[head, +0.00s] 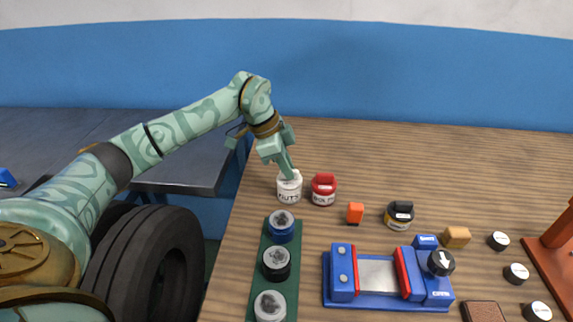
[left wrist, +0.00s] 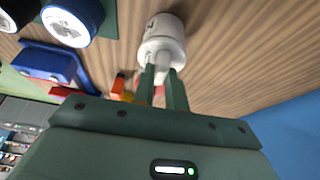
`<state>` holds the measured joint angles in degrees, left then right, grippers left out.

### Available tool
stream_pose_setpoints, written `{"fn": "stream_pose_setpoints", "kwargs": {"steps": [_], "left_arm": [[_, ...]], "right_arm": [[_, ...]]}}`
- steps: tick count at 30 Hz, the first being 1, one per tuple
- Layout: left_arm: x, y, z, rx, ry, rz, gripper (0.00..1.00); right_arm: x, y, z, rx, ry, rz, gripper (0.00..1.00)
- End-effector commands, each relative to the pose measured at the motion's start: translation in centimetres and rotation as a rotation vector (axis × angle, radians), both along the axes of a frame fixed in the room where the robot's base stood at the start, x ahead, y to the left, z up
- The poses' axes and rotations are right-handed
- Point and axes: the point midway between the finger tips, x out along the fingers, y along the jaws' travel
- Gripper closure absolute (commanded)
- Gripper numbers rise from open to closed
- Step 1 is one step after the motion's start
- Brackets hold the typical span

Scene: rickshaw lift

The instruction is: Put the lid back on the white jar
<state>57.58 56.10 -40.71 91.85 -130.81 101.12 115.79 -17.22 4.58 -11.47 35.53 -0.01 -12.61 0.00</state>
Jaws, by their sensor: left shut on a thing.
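The white jar (head: 289,190), labelled NUTS, stands upright near the left edge of the wooden table; it also shows at the top of the left wrist view (left wrist: 166,27). My left gripper (head: 289,174) reaches down onto the jar's top from above. In the left wrist view my left gripper (left wrist: 162,78) has its two fingers closed on the white knob of the lid (left wrist: 160,52). The lid is at the jar's mouth and looks in line with it; I cannot tell whether it is fully seated. My right gripper is not in view.
A red jar (head: 323,190) stands close to the right of the white jar. An orange block (head: 355,213), a black-lidded jar (head: 399,215) and a blue vise (head: 341,294) stand nearer. A green rack (head: 261,250) holds round-topped pieces in front. The table's back is clear.

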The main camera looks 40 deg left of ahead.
Motion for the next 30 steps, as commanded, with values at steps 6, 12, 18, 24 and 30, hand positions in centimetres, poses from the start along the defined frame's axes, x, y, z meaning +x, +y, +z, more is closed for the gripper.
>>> {"fn": "stream_pose_setpoints", "kwargs": {"steps": [6,12,18,24,30], "left_arm": [[0.01,-0.01,-0.01,0.0,0.0,0.0,1.0],[0.0,-0.02,0.01,0.0,0.0,0.0,1.0],[-0.01,-0.03,-0.1,-0.001,-0.001,0.0,1.0],[0.03,-0.02,-0.29,0.0,0.0,0.0,1.0],[0.02,-0.02,-0.3,0.0,0.0,0.0,1.0]], "right_arm": [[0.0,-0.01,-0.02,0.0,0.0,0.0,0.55],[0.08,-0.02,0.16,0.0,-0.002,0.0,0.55],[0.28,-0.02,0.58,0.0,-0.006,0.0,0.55],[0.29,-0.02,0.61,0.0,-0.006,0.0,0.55],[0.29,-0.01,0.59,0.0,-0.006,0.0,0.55]]}}
